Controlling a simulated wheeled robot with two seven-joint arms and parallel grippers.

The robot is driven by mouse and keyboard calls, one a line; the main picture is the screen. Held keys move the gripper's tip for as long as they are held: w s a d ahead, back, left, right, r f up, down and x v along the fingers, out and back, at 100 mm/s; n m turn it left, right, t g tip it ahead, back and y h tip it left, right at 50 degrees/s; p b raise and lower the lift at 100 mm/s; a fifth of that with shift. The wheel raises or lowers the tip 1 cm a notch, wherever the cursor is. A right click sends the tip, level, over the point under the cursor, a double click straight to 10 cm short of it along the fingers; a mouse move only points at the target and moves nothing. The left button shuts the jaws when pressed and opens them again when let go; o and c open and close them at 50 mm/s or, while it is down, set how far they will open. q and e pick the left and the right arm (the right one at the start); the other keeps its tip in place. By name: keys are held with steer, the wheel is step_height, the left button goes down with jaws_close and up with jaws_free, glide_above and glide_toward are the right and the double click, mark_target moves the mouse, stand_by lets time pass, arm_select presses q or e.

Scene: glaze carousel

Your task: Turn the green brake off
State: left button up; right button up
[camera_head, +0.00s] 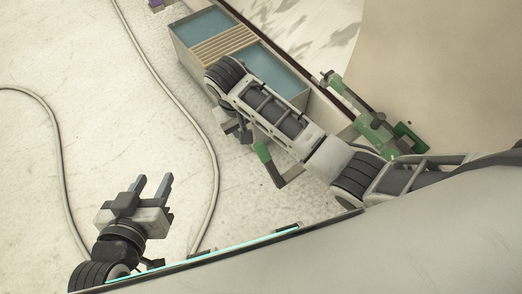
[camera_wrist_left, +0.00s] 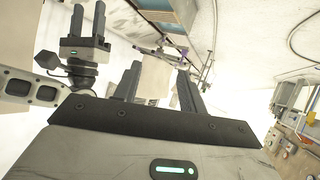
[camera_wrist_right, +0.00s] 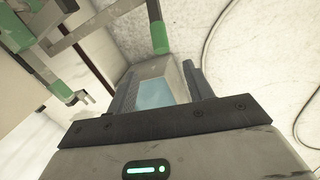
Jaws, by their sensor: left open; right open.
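Green metalwork (camera_head: 375,125) stands at the right in the head view. A bent lever with a green sleeve (camera_head: 263,152) and dark end lies below my right arm. I cannot tell which green part is the brake. In the right wrist view, a green-tipped bar (camera_wrist_right: 158,36) is beyond the fingers, and a green arm with a pale hook (camera_wrist_right: 62,91) is at the left. My right gripper (camera_head: 238,130) is open, near the lever but partly hidden by its arm; nothing is between its fingers (camera_wrist_right: 158,80). My left gripper (camera_head: 153,182) is open and empty over the floor.
A trough (camera_head: 206,22) with blue-surfaced basins and a slatted wooden rack stands at the top, partly behind my right arm. A large beige rounded surface (camera_head: 440,70) fills the upper right. Grey cables (camera_head: 205,130) run across the pale floor, which is otherwise mostly clear at left.

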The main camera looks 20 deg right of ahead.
steer(key=b, duration=0.3)
glide_above(260, 147)
steer(key=a, duration=0.1)
steer(key=x, duration=0.3)
steer(key=a+x, duration=0.1)
steer(key=x, duration=0.3)
steer(key=shift+s+a+f, duration=0.15)
steer(key=shift+s+a, duration=0.05)
steer(key=shift+a, duration=0.1)
steer(key=b+x, duration=0.2)
steer(key=x, duration=0.5)
arm_select(q)
step_height(260, 147, down, 10)
steer(key=d+g, duration=0.2)
steer(key=shift+w+d+r+h, duration=0.15)
steer(key=shift+w+r+h, duration=0.05)
steer(key=shift+w+h, duration=0.2)
arm_select(e)
steer(key=shift+d+f, duration=0.1)
steer(key=shift+f, duration=0.35)
